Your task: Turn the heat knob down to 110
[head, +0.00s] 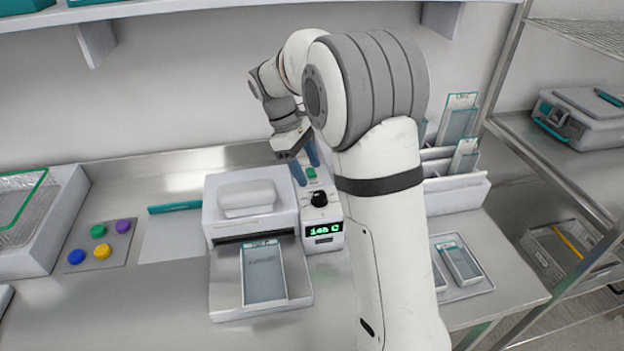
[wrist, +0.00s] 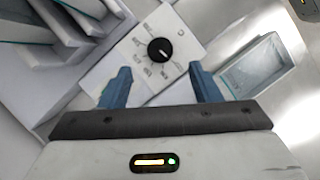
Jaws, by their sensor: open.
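The heat knob (head: 319,198) is a round black dial on top of a small white control unit (head: 323,218). The unit's green display (head: 324,228) reads what looks like 145 C or 148 C. In the wrist view the knob (wrist: 161,50) has a white pointer line and printed marks around it, too small to read. My gripper (head: 306,172) is above the unit, behind the knob in the head view. Its two blue fingers are apart and empty. In the wrist view the gripper (wrist: 161,86) has the knob ahead, between the lines of its fingers, and not touched.
A white sealer-like machine (head: 251,203) with a pouch (head: 264,274) on its tray stands left of the unit. White racks with pouches (head: 458,120) stand at the right. Colored discs (head: 98,231) lie at the left.

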